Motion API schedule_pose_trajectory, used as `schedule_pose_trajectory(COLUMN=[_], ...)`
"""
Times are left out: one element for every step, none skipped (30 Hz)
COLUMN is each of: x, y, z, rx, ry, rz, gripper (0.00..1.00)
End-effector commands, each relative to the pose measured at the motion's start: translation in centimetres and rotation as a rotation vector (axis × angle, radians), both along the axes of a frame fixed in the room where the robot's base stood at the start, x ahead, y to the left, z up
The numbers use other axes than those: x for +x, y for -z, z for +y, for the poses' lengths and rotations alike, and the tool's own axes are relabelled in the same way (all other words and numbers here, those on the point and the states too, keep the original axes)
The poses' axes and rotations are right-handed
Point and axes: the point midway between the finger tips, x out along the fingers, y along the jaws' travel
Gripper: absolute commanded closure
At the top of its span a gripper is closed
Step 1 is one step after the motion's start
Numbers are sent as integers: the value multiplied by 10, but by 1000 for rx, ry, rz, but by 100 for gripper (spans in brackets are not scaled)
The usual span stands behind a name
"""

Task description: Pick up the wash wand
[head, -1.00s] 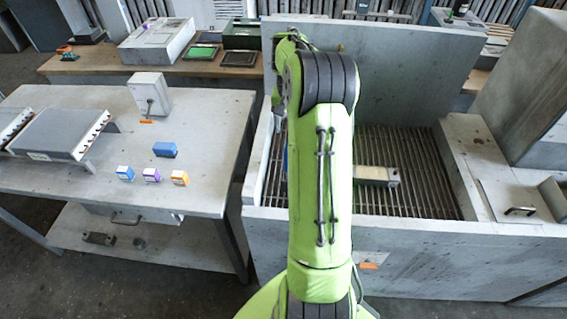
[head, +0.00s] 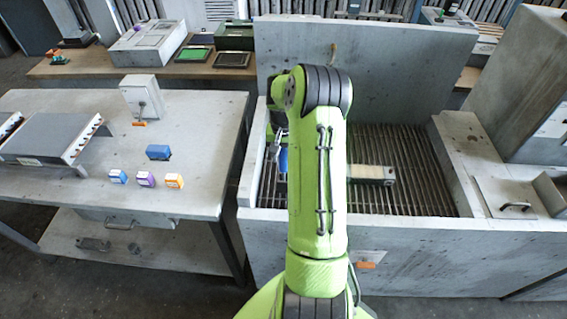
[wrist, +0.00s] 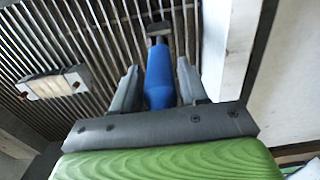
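The wash wand has a blue handle and a dark head. In the wrist view the wash wand (wrist: 160,78) points away from me over the slatted grate, its near end at my palm. In the head view a blue bit of the wand (head: 283,160) shows left of my arm, which hides the rest. My gripper (wrist: 158,78) has one finger on each side of the blue handle. Narrow gaps seem to show beside the handle, so the fingers look open around it. In the head view my gripper is mostly hidden behind my arm.
A beige block with grey ends (head: 371,174) lies on the grate (head: 410,190), right of my arm. Grey basin walls (head: 375,70) surround the grate; one pale wall (wrist: 228,45) is close right of my gripper. A grey table (head: 60,190) with small boxes stands left.

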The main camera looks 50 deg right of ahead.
Motion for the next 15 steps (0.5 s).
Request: schedule_pose_trajectory(x=[0, 0, 0, 0, 0, 0, 0, 0, 0, 0, 0, 0, 0, 0, 1], y=[0, 0, 0, 0, 0, 0, 0, 0, -1, -1, -1, -1, -1, -1, -3], z=[0, 0, 0, 0, 0, 0, 0, 0, 0, 0, 0, 0, 0, 0, 0], rx=[0, 0, 0, 0, 0, 0, 0, 0, -1, -1, -1, -1, -1, -1, -2], ry=[0, 0, 0, 0, 0, 0, 0, 0, 0, 0, 0, 0, 0, 0, 0], rz=[0, 0, 0, 0, 0, 0, 0, 0, -1, -1, -1, -1, -1, -1, -1], gripper=[65, 70, 76, 81, 85, 91, 96, 100, 100, 100, 100, 100, 100, 100, 100])
